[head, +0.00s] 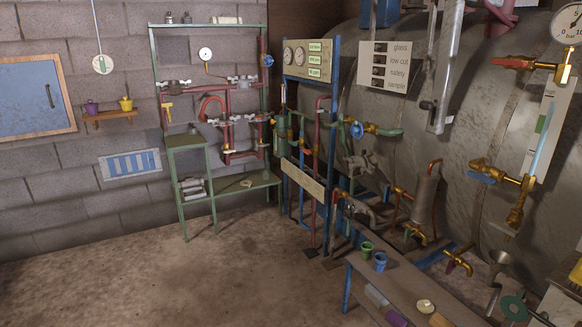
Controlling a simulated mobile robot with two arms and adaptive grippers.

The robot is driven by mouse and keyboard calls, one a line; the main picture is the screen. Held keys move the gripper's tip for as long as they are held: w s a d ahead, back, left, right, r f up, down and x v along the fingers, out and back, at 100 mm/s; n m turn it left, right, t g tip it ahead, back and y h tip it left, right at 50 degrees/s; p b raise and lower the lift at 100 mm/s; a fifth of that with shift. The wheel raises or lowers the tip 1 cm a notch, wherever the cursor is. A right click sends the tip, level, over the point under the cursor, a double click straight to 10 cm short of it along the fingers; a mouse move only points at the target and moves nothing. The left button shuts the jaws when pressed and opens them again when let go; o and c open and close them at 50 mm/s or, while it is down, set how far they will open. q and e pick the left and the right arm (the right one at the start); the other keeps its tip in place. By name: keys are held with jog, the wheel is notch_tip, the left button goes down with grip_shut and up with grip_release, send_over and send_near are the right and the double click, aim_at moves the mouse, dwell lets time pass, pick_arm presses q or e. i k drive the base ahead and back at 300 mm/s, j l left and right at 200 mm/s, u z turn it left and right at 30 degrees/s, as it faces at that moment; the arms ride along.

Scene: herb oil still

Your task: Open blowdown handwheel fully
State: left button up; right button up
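Several handwheels show in the head view, and no readable label tells which one is the blowdown handwheel. A green handwheel (513,307) sits low at the bottom right, near the large grey boiler (440,95). A blue handwheel (480,178) is on brass fittings at the right. How far any of them is open cannot be told. Neither of my grippers is in view.
A low bench (400,277) with a green cup (366,248) and a blue cup (380,261) stands before the boiler. A green pipe rack (183,205) stands at the back wall. The floor (220,275) at the left and middle is clear.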

aim_at(347, 213)
jog(key=i+z, duration=0.2)
jog(key=i, duration=0.3)
jog(key=i+j+z, duration=0.2)
jog(key=i, duration=0.3)
jog(key=i+j+z, duration=0.2)
jog(key=i, duration=0.3)
